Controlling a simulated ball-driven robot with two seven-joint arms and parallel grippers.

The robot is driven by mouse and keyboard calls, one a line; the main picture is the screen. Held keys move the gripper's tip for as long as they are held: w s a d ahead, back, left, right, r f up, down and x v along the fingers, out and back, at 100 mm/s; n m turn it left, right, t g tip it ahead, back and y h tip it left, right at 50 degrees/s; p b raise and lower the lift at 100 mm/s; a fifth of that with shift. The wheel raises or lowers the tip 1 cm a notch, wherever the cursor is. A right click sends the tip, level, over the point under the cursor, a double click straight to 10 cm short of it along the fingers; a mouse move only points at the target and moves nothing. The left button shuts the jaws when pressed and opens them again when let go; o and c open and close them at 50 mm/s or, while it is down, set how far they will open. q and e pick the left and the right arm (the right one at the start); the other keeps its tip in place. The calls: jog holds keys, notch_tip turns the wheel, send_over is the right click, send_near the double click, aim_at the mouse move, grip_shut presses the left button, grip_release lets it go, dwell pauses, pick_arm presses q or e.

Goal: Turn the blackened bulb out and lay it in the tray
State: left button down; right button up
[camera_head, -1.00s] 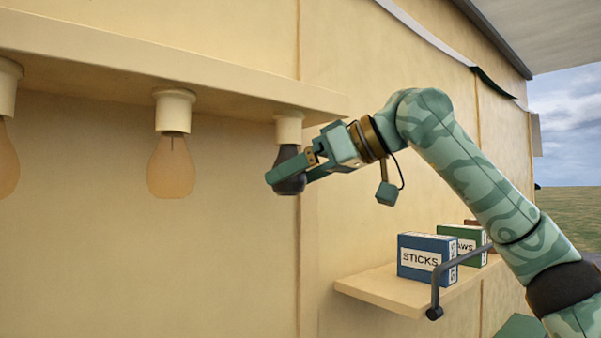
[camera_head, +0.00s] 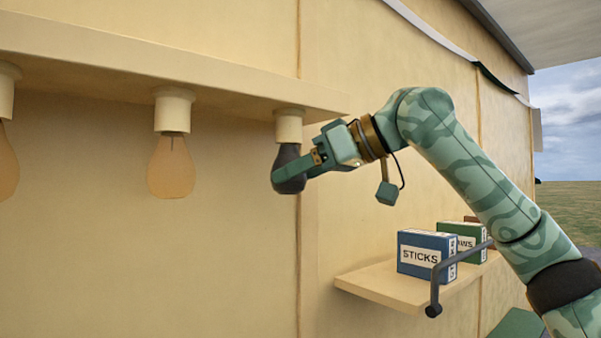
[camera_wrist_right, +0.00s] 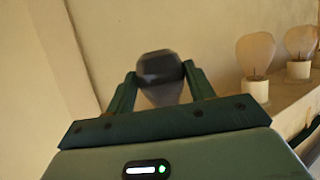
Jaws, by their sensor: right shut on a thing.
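The blackened bulb (camera_head: 287,173) hangs upright under the cream socket (camera_head: 289,126) at the right end of the overhead ledge. My right gripper (camera_head: 292,172) is shut on it from the right, with one finger across its front. In the right wrist view the dark bulb (camera_wrist_right: 160,68) sits between the two fingertips (camera_wrist_right: 160,77). Its top still meets the socket in the head view; I cannot tell how far it is threaded in. My left gripper is not in view. I see no tray in either view.
Two clear amber bulbs, one in the middle (camera_head: 171,168) and one at the left edge (camera_head: 6,165), hang from the same ledge (camera_head: 225,100). Below my right arm, a small shelf (camera_head: 385,287) holds a blue STICKS box (camera_head: 424,254) and a green box (camera_head: 470,238).

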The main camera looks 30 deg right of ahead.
jog(key=m+h+p, duration=0.1)
jog(key=m+t+h+p, duration=0.1)
jog(key=m+h, duration=0.1)
jog(key=shift+s+a+r+h, duration=0.1)
jog(key=shift+a+r+h, duration=0.1)
jog(key=shift+a+h, duration=0.15)
jog(key=m+h+p, duration=0.2)
jog(key=m+h, duration=0.1)
jog(key=a+m+h+p, duration=0.1)
jog(key=m+h, duration=0.1)
jog(key=shift+t+h+p, duration=0.25)
jog(key=shift+t+p, duration=0.05)
jog(key=shift+a+m+h+p, duration=0.1)
jog(key=shift+m+h+p, duration=0.2)
jog(key=shift+m+h, duration=0.55)
jog(key=shift+f+m+g+h, duration=0.15)
jog(key=shift+m+g+h, duration=0.3)
jog(key=shift+h, duration=0.2)
jog(key=o, duration=1.2)
jog(key=shift+c, duration=0.2)
